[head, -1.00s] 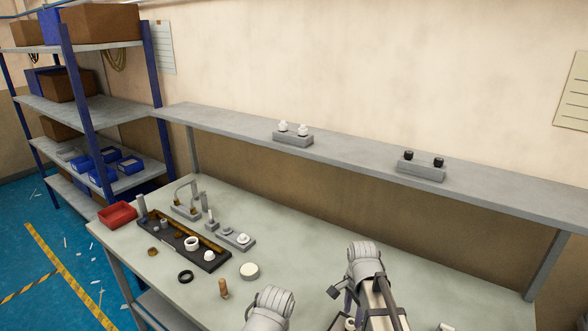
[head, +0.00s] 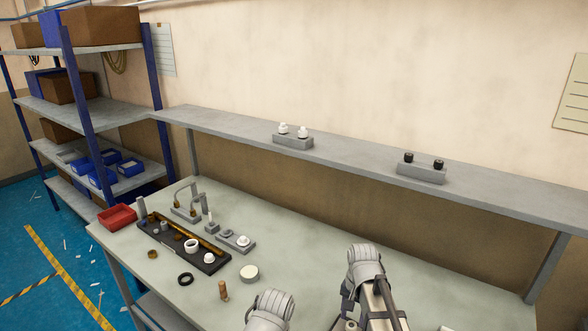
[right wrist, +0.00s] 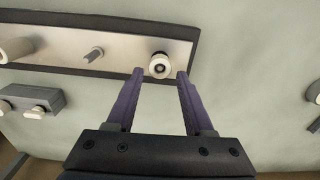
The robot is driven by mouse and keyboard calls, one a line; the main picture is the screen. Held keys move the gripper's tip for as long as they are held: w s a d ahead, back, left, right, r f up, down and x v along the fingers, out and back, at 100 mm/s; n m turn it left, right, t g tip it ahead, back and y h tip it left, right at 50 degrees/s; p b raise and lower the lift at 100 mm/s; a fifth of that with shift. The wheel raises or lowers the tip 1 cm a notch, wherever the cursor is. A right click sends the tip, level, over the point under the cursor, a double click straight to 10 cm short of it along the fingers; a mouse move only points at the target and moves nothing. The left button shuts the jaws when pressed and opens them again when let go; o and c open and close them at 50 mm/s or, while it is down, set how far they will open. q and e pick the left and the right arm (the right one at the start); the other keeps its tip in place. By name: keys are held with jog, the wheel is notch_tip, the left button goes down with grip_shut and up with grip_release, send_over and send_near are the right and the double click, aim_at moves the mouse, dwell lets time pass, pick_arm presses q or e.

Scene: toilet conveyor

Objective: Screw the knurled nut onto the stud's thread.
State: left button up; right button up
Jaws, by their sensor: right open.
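In the right wrist view a pale round piece with a dark centre (right wrist: 160,65) sits on a light strip with a dark rim (right wrist: 120,74). It may be the knurled nut, but no knurling shows. My right gripper (right wrist: 160,76) is open, its fingertips just short of the piece and one to each side. A small grey pin (right wrist: 93,54) stands on the strip to the left; I cannot tell whether it is the stud, and no thread shows. My left gripper is not in view.
A dark tray (head: 216,268) with several small parts lies on the left of the bench, beside a red bin (head: 117,217). A white disc (head: 249,274) and black ring (head: 185,279) lie nearby. A raised shelf (head: 345,165) spans the back. The bench's middle is clear.

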aim_at(351, 325)
jog(key=n, duration=0.3)
jog(key=shift+n, duration=0.4)
jog(key=n, duration=0.4)
jog(key=shift+f, duration=0.15)
jog(key=shift+f+b, duration=1.4)
jog(key=shift+b, duration=0.15)
grip_shut()
jog(key=m, duration=0.5)
